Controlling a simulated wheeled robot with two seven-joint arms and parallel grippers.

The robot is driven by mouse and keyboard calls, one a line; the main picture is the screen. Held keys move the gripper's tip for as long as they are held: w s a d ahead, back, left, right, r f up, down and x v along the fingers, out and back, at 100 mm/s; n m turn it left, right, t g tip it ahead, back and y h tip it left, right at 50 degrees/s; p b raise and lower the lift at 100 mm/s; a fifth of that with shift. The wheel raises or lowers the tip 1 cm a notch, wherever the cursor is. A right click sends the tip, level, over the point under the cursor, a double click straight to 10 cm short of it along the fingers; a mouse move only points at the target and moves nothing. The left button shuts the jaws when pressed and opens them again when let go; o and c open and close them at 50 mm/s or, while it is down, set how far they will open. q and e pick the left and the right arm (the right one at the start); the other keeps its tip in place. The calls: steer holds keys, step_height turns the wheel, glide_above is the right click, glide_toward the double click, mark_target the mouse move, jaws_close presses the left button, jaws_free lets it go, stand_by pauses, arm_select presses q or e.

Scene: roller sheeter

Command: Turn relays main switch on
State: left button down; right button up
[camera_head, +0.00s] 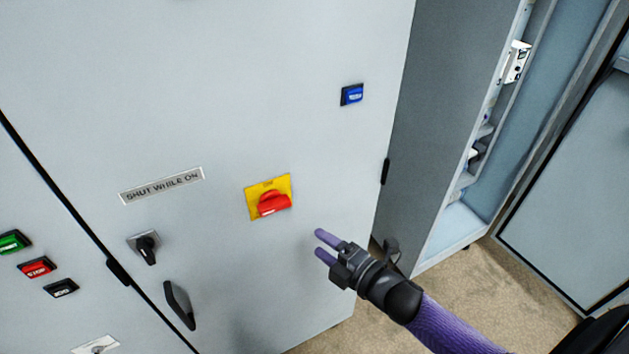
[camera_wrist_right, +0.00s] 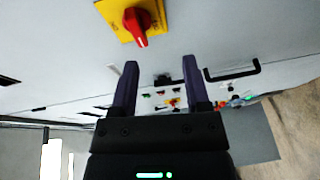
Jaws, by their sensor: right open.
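A red rotary switch (camera_head: 273,203) on a square yellow plate (camera_head: 256,210) is mounted on the light grey cabinet door. It also shows at the top of the right wrist view (camera_wrist_right: 139,26), with its yellow plate (camera_wrist_right: 157,10) around it. My right gripper (camera_head: 321,243) is to the right of the switch and a little lower in the head view, apart from it. In the right wrist view its two fingers (camera_wrist_right: 158,75) are spread with nothing between them. My left gripper is not in view.
Green (camera_head: 13,242) and red STOP (camera_head: 37,268) buttons sit at left. An open cabinet (camera_head: 447,235) stands at right.

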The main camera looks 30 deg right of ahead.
mark_target(279, 209)
steer(key=shift+n+y, duration=0.5)
steer(key=shift+n, duration=0.4)
steer(key=w+a+r, duration=0.1)
steer(key=w, duration=0.2)
steer(key=w+a+r, duration=0.1)
steer(key=w+a, duration=0.1)
steer(key=w, duration=0.1)
steer(key=w+a+r+b, duration=0.1)
steer(key=w, duration=0.2)
steer(key=shift+w+a, duration=0.15)
steer(key=shift+a, duration=0.25)
jaws_close()
